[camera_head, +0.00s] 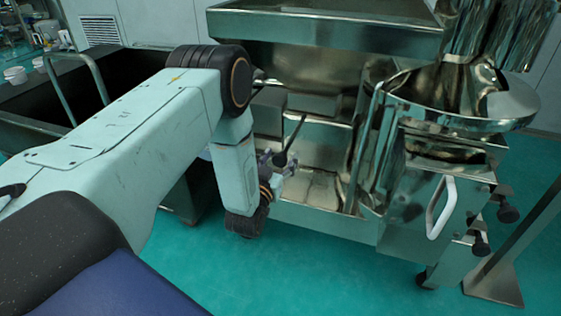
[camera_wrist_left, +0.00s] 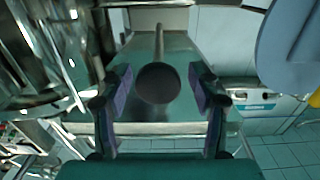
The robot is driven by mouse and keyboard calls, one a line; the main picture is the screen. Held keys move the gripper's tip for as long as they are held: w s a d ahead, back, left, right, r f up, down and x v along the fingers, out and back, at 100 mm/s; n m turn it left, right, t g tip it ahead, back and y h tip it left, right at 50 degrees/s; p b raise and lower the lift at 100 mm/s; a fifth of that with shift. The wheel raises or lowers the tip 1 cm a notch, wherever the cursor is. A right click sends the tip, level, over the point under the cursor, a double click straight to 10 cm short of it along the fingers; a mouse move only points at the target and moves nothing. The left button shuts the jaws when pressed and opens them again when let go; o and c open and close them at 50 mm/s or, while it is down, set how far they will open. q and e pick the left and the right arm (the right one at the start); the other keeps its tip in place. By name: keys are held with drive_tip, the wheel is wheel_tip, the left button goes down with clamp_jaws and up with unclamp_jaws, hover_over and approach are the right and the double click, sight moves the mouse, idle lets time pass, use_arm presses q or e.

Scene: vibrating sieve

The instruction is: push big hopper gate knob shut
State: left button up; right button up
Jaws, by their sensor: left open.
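The gate knob (camera_wrist_left: 158,83) is a dark round ball on the end of a thin rod. In the left wrist view it appears between the two fingers of my left gripper (camera_wrist_left: 161,90), with a gap on each side. The fingers are open and I see no contact. In the head view my left gripper (camera_head: 277,165) is below the wrist, beside the thin dark rod (camera_head: 296,134); the arm and fingers partly hide the knob end there. The big steel hopper (camera_head: 330,32) is above it. My right gripper is not in view.
The sieve machine's steel frame (camera_head: 340,222) and white handle (camera_head: 441,207) stand to the right. A dark cart (camera_head: 28,128) with a rail is at the left. The green floor (camera_head: 300,285) in front is clear.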

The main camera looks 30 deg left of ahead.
use_arm(q)
drive_tip(key=shift+s+d+r, duration=0.1)
drive_tip(key=shift+s+r, duration=0.05)
drive_tip(key=shift+r, duration=0.05)
drive_tip(key=shift+c, duration=0.5)
drive_tip(key=shift+f, duration=0.15)
drive_tip(key=c, duration=0.4)
clamp_jaws()
